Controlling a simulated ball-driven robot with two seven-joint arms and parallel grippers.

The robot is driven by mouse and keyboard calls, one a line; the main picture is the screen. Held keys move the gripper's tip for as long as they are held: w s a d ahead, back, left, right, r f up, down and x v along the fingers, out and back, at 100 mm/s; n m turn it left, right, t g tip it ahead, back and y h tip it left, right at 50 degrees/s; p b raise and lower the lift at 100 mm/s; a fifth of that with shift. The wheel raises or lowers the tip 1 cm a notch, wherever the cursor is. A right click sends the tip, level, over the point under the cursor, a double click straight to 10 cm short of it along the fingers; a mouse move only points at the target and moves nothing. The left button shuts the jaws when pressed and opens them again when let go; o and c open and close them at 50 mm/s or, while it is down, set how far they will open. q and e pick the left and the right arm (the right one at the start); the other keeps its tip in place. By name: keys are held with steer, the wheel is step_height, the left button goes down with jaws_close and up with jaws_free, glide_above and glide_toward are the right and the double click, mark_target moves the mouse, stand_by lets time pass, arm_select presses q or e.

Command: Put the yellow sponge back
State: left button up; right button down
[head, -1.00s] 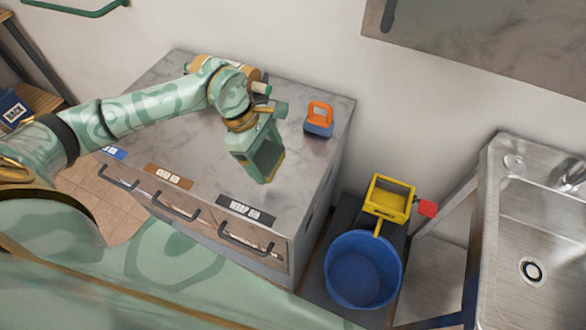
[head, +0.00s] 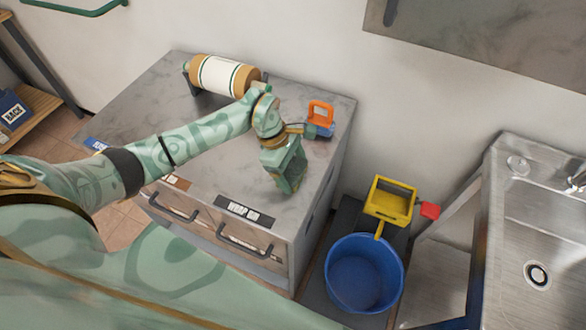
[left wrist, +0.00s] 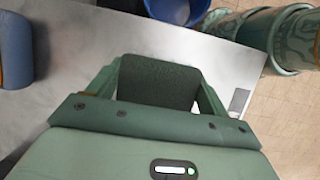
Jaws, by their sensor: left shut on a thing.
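My left gripper (head: 288,180) hangs over the right part of the grey cabinet top (head: 205,135), left of the orange-handled block. It is shut on a block with a dark green, rough face, which shows between the fingers in the left wrist view (left wrist: 157,82). This looks like the scouring side of the sponge; no yellow side of it shows. The held block appears to be above the cabinet top, near the front right edge. My right gripper is not in view.
Right of the cabinet are a blue bucket (head: 364,292) and a yellow wringer (head: 390,203). A steel sink (head: 550,235) stands farther right.

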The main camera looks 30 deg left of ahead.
arm_select(q)
steer(key=o, duration=0.5)
steer(key=shift+f, duration=0.15)
steer(key=shift+c, duration=0.2)
steer(key=o, duration=0.4)
steer(key=shift+r, duration=0.2)
steer(key=p+v, duration=0.1)
steer(key=v, duration=1.1)
steer(key=shift+s, duration=0.1)
